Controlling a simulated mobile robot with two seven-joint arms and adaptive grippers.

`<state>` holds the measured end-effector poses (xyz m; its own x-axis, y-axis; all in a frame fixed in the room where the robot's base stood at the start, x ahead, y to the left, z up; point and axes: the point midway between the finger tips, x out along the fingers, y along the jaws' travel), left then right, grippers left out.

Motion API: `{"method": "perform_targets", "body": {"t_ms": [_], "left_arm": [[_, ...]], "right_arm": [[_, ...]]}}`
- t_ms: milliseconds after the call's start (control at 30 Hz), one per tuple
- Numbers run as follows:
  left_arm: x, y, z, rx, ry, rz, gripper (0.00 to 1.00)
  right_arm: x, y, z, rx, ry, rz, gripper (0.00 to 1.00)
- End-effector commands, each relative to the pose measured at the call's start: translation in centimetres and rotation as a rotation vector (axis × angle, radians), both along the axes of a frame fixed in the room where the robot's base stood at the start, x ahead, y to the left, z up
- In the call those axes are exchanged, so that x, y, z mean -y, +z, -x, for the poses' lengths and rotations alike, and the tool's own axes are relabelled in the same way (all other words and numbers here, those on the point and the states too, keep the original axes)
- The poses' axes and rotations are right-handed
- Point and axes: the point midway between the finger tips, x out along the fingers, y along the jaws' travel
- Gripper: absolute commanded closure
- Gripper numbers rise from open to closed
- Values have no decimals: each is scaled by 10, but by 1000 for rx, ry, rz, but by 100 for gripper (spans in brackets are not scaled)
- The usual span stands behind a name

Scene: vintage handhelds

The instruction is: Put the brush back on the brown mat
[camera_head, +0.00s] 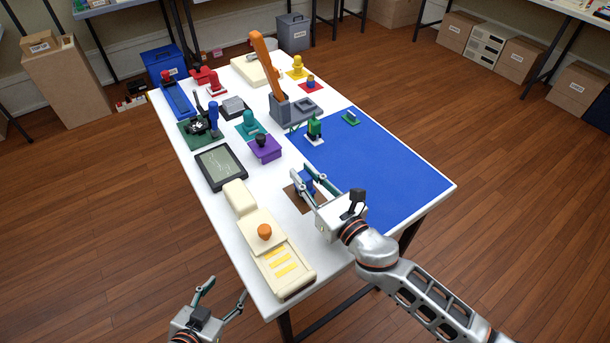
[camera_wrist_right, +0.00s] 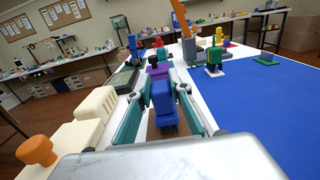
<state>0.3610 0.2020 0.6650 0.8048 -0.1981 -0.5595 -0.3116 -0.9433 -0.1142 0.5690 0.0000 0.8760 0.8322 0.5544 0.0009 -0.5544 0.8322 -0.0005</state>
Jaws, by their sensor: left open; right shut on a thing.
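The brush (camera_head: 305,186) is a small blue block. The right wrist view shows it (camera_wrist_right: 163,103) upright between my fingers, with dark bristles at its lower end. The brown mat (camera_head: 291,195) lies on the white table, left of the blue sheet. My right gripper (camera_head: 303,181) is shut on the brush, directly over the mat. Whether the bristles touch the mat I cannot tell; gripper and brush cover much of it. My left gripper (camera_head: 225,291) is open and empty, off the table's near left edge.
A cream device with an orange knob (camera_head: 264,231) stands left of the mat. A dark-framed tablet (camera_head: 221,167) and a purple box (camera_head: 264,149) lie beyond. A green figure (camera_head: 314,128) stands near the blue sheet (camera_head: 390,170), which is mostly clear.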

Motion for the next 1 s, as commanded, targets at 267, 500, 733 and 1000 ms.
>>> {"method": "perform_targets", "body": {"t_ms": [267,500,733,1000], "left_arm": [[0,0,-1,2,1,1,44],[0,3,-1,3,1,1,44],[0,1,-1,2,1,1,44],[0,-9,1,-3,1,0,44]], "right_arm": [[0,-2,0,-1,0,1,64],[0,1,0,0,0,0,64],[18,-1,26,-3,0,2,64],[48,-1,72,-2,0,2,64]]}}
